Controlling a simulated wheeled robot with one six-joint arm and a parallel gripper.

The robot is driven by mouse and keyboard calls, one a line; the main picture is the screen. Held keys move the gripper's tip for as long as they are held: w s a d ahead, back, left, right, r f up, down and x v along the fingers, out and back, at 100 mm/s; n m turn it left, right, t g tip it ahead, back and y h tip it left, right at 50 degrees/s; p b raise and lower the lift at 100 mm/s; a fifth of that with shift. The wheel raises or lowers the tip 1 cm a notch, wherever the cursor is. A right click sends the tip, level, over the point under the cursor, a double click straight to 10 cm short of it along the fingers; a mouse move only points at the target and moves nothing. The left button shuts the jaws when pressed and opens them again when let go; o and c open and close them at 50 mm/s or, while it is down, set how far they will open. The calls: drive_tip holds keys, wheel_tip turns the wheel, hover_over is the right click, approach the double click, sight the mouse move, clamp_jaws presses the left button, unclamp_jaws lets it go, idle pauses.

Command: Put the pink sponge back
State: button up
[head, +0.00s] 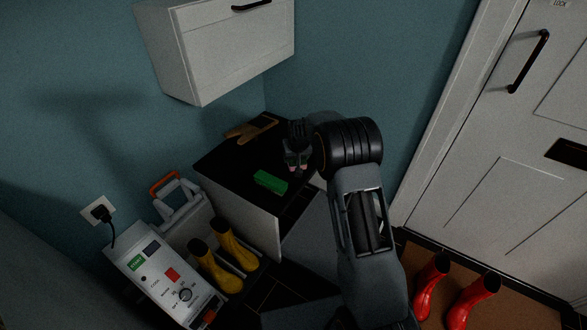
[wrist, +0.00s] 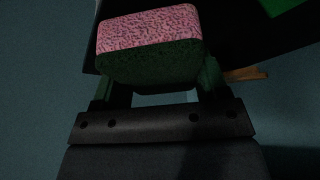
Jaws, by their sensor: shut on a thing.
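The pink sponge (wrist: 150,30) is between the fingers of my gripper (wrist: 162,88) in the wrist view, pink on one face and dark green on the other. My gripper is shut on it. In the head view, my gripper (head: 297,160) is over the black top of the low cabinet (head: 225,160), and only a small bit of pink shows there. A green block (head: 270,182) lies on the cabinet top, a little left of and below my gripper in the picture; part of it also shows in the wrist view (wrist: 285,5).
A tan glove-like item (head: 250,131) lies at the back of the cabinet top. A white wall cupboard (head: 220,45) hangs above. Yellow boots (head: 222,262) and a white control-panel unit (head: 165,275) stand at left, red boots (head: 450,292) by the door (head: 490,150).

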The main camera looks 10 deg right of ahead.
drive_tip(key=w+f+b, duration=0.1)
drive_tip(key=w+f, duration=0.3)
drive_tip(key=f, duration=0.1)
drive_tip(key=shift+w+f+b, duration=0.2)
drive_tip(key=shift+f+b, duration=0.1)
drive_tip(key=shift+b, duration=0.05)
drive_tip(key=shift+w+f+b, duration=0.1)
drive_tip(key=shift+f+b, duration=0.7)
drive_tip(key=shift+f, duration=0.8)
drive_tip(key=shift+f, duration=0.2)
drive_tip(key=o, duration=0.8)
drive_tip(key=shift+r, duration=0.6)
drive_tip(key=p+v, duration=0.3)
drive_tip(key=v, duration=0.8)
drive_tip(key=shift+s+r+p, duration=0.1)
drive_tip(key=shift+s+p, duration=0.1)
drive_tip(key=shift+p, duration=0.1)
